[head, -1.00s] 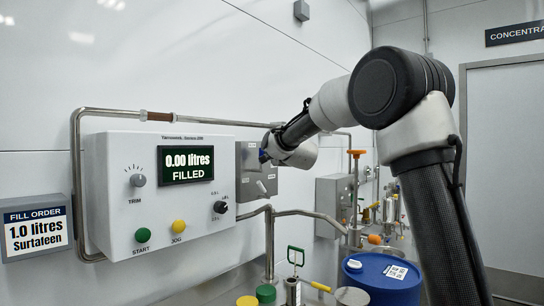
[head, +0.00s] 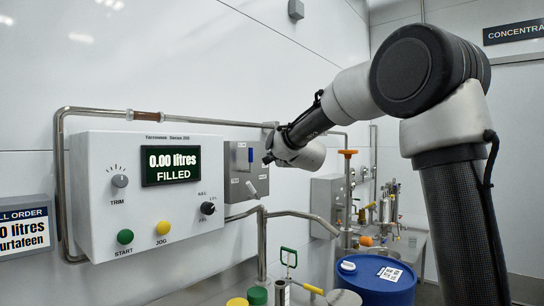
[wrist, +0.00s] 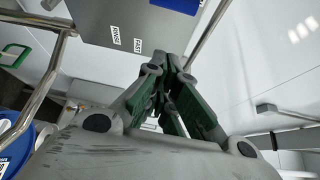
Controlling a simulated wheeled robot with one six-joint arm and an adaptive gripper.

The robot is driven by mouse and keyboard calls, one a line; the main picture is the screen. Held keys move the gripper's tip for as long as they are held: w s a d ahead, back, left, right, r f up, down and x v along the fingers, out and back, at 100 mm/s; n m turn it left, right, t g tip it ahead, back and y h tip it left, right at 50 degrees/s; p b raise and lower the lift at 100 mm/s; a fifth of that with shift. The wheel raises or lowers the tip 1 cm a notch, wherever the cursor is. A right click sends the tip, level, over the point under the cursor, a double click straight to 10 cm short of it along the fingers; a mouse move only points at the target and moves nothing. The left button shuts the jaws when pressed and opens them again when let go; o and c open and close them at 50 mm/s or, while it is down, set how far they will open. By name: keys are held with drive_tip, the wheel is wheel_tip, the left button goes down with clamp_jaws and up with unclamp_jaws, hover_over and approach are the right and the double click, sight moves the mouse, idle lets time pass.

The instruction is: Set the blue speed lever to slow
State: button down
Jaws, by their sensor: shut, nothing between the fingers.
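The blue speed lever (head: 251,155) stands roughly upright on the grey panel (head: 235,165) beside the white control box. In the wrist view a blue part (wrist: 178,4) shows at the top edge, on the grey plate (wrist: 120,14) that carries small white labels, one seeming to read FAST. My gripper (head: 267,159) is just right of the blue lever in the head view, with a small gap between them in the picture. Its fingers also show in the wrist view (wrist: 166,62), shut and empty. The lever's exact setting cannot be read from the head view.
A pale handle (head: 250,187) sits lower on the same panel. The white control box (head: 150,190) with knobs and buttons is on the left. Steel pipes (head: 262,240) run below the panel. A blue drum (head: 375,282) and filling equipment stand at lower right.

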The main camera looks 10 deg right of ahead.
drive_tip(key=s, duration=0.4)
drive_tip(key=shift+s+d, duration=0.2)
drive_tip(key=shift+s, duration=0.05)
